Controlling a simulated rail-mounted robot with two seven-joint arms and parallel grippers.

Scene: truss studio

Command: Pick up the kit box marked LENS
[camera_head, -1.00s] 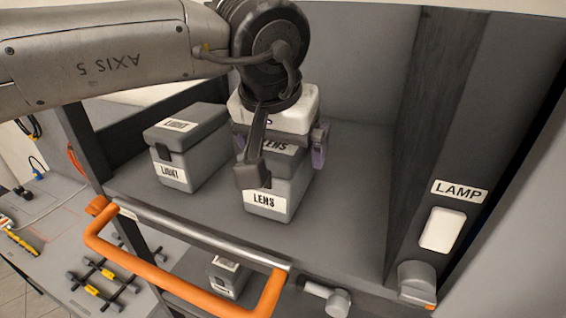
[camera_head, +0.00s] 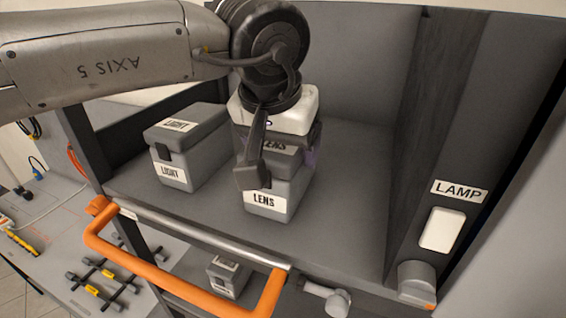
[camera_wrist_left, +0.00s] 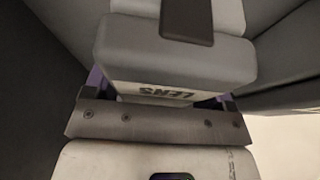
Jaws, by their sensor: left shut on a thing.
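The grey kit box marked LENS (camera_head: 285,192) stands upright on the cart's upper shelf, with a white label on its front and LENS on its lid. My left gripper (camera_head: 280,160) comes down over it from above and is shut on the box near its lid, hiding part of the top. In the left wrist view the LENS box (camera_wrist_left: 180,62) fills the middle, with its lettering upside down and the fingers at either side. The box appears to rest on the shelf. My right gripper is not in view.
A similar box marked LIGHT (camera_head: 190,160) stands to the left of the LENS box. An orange handle (camera_head: 180,285) crosses the front. A panel at right carries a LAMP label (camera_head: 460,191) and white switch (camera_head: 443,230). The shelf (camera_head: 350,190) is clear right of the box.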

